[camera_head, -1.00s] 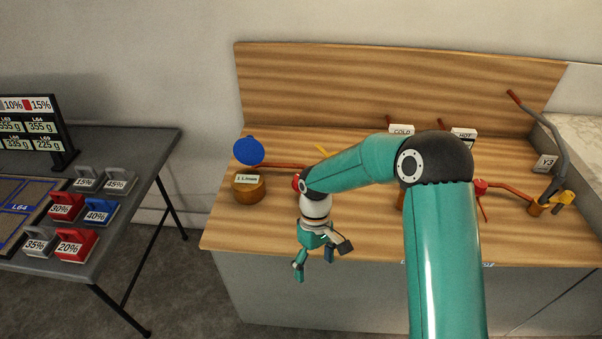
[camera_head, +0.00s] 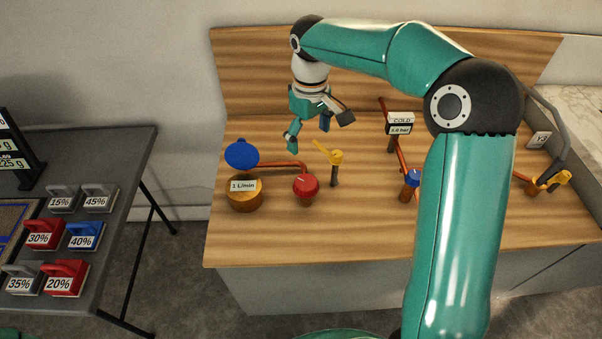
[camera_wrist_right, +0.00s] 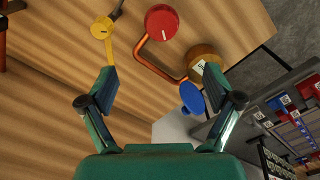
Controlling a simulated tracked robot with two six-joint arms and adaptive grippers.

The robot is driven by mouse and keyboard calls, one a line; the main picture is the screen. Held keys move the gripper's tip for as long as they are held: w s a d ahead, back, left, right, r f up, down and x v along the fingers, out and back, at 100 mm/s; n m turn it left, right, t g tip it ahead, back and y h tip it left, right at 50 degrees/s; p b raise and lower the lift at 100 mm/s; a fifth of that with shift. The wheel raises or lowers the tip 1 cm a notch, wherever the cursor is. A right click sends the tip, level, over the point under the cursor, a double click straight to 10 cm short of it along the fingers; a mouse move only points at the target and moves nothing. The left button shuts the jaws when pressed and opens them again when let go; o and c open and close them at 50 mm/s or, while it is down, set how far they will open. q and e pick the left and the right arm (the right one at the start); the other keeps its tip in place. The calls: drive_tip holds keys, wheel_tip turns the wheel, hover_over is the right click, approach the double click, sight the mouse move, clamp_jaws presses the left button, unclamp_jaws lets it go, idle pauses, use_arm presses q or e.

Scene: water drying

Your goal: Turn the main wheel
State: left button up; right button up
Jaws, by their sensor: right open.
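A round red wheel knob (camera_head: 306,186) with a white mark stands on the wooden bench, on a copper pipe; it also shows in the right wrist view (camera_wrist_right: 161,22). I cannot tell for sure that it is the main wheel. A yellow lever (camera_head: 334,157) stands just right of it, also in the right wrist view (camera_wrist_right: 101,28). My right gripper (camera_head: 308,133) is open and empty, raised above the bench beyond the knob, touching nothing. In the right wrist view its fingers (camera_wrist_right: 160,87) are spread wide, with the knob beyond them. My left gripper is out of view.
A brass meter (camera_head: 245,194) reading 1 L/min, with a blue lid (camera_head: 242,153), stands left of the knob. A blue knob (camera_head: 412,178) and COLD gauge (camera_head: 400,124) are partly behind my right arm. A grey table (camera_head: 125,165) with weights stands left. The front bench strip is clear.

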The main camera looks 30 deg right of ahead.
sight(305, 181)
wheel_tip(305, 181, down, 16)
drive_tip(key=shift+w+a+f+p, duration=0.1)
drive_tip(key=shift+a+p, duration=0.05)
drive_tip(key=shift+p, duration=0.85)
drive_tip(key=shift+a, duration=0.1)
drive_tip(key=c, duration=1.1)
drive_tip(key=shift+w+f+m+b, duration=0.1)
drive_tip(key=shift+m+b, duration=0.4)
drive_tip(key=shift+b, duration=0.45)
drive_tip(key=shift+c, duration=0.2)
drive_tip(key=shift+m+b, duration=1.1)
drive_tip(key=shift+b, duration=0.15)
drive_tip(key=m+b, duration=0.2)
drive_tip(key=shift+m, duration=0.4)
drive_tip(key=shift+w+r+m+b, duration=0.1)
drive_tip(key=shift+r+m+b, duration=0.1)
drive_tip(key=shift+m+b, duration=0.65)
drive_tip(key=shift+m, duration=0.25)
